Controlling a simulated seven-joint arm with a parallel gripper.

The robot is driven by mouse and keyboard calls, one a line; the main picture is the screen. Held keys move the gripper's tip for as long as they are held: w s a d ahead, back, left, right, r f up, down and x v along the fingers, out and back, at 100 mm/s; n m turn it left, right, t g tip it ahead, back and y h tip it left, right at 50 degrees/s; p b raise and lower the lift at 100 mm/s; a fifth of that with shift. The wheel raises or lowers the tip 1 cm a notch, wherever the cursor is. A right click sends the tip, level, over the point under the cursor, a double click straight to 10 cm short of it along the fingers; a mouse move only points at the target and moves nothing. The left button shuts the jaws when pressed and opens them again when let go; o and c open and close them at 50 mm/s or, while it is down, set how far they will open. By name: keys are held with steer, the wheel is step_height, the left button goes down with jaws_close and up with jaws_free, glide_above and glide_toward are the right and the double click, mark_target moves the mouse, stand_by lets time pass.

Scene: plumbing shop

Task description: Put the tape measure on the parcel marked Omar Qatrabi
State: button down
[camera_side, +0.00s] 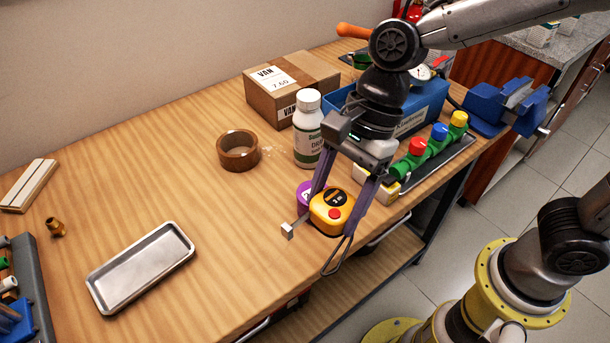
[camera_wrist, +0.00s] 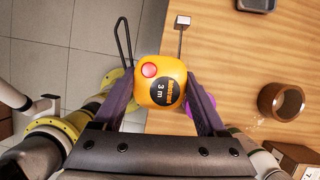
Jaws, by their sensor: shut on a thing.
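The yellow tape measure (camera_side: 331,212) has a red button and a black label; in the wrist view its label (camera_wrist: 166,92) reads 3 m. My gripper (camera_side: 338,206) is shut on it, one finger on each side, near the bench's front edge. Its metal tongue and black strap stick out. I cannot tell whether it touches the bench. A cardboard parcel (camera_side: 287,92) stands at the back, behind the white bottle, with a white label reading VAN 7.60. The name Omar Qatrabi is not readable on anything in view.
A purple round thing (camera_side: 305,192) is beside the tape measure. A blue box (camera_side: 425,108), colored valves (camera_side: 437,133) and a vise (camera_side: 505,106) are rightward. A metal tray (camera_side: 142,268) lies left; the bench middle is clear.

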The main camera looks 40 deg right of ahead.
steer(key=shift+s+d+r, duration=0.1)
steer(key=shift+s+d, duration=0.05)
steer(key=shift+m, duration=0.6)
steer(key=w+r, duration=0.1)
steer(key=r, duration=0.1)
steer(key=w+a+r, duration=0.1)
steer(key=w+r, duration=0.1)
steer(key=shift+w+a, duration=0.1)
steer(key=shift+a, duration=0.05)
steer(key=w+d+r+m+t, duration=0.1)
steer(key=w+d+r+m, duration=0.25)
steer(key=w, duration=0.65)
steer(key=w+d+r+m+t, duration=0.25)
steer(key=w+d, duration=0.25)
steer(key=w, duration=0.6)
steer(key=m+h, duration=0.1)
steer(key=m, duration=0.2)
glide_above(309, 81)
steer(key=s+d, duration=0.1)
step_height(309, 81, down, 3)
step_height(309, 81, down, 6)
steer(key=shift+r, duration=0.25)
steer(key=shift+f, duration=2.1)
steer(key=shift+f, duration=0.1)
